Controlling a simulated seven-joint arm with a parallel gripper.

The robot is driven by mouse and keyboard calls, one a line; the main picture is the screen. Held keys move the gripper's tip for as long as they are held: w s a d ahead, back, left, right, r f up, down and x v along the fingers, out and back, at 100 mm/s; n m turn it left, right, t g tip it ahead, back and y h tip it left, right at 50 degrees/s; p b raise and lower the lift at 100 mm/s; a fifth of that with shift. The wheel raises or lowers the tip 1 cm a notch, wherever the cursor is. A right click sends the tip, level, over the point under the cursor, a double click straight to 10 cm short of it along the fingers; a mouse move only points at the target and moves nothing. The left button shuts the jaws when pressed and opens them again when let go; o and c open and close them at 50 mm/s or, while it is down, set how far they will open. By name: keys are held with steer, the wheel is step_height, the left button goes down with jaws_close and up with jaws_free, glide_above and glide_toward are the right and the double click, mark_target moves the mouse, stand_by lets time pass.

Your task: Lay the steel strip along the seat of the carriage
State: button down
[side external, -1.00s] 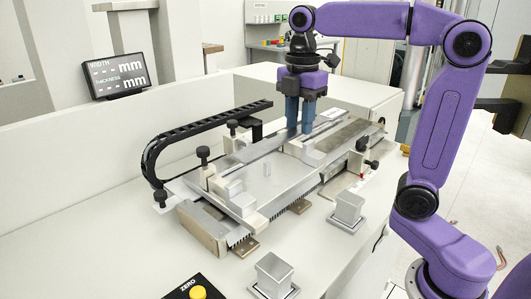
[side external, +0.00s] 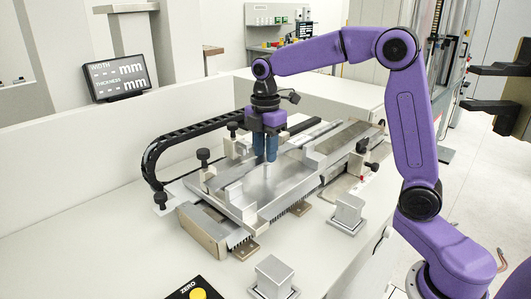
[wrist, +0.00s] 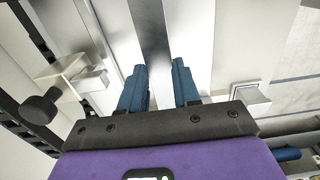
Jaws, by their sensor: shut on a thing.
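The steel strip (wrist: 152,35) is a narrow grey band in the wrist view, running from the top edge down to between my fingers. My gripper (side external: 265,158) points straight down over the middle of the carriage (side external: 285,186), a flat silver plate with raised blocks. In the wrist view the two blue fingertips of my gripper (wrist: 160,80) stand on either side of the strip and are shut on it. Bright metal of the carriage lies below it. In the side view the fingers and blocks partly hide the strip, and I cannot tell whether it touches the seat.
Dark clamp knobs (side external: 204,156) stand along the carriage's left side, with a black cable chain (side external: 180,142) behind. Two small metal blocks, one nearer (side external: 273,275) and one farther (side external: 348,212), stand in front. A display (side external: 119,77) stands at back left. The front table is mostly clear.

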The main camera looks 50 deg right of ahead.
steer(key=shift+f, duration=0.55)
steer(key=shift+f, duration=0.15)
steer(key=c, duration=0.8)
jaws_free()
step_height(320, 180, up, 12)
steer(key=s+a+f+m, duration=0.1)
steer(key=s+a+f, duration=0.25)
steer(key=s, duration=0.35)
steer(key=s+a+f+m, duration=0.1)
steer(key=s+a+f, duration=0.25)
steer(key=s, duration=0.35)
steer(key=s+d+f+m, duration=0.1)
steer(key=s+f, duration=0.3)
steer(key=s, duration=0.4)
steer(key=s+d+f+m, duration=0.2)
steer(key=s+f, duration=0.3)
steer(key=s, duration=0.4)
steer(key=shift+d+f, duration=0.3)
steer(key=shift+d, duration=0.25)
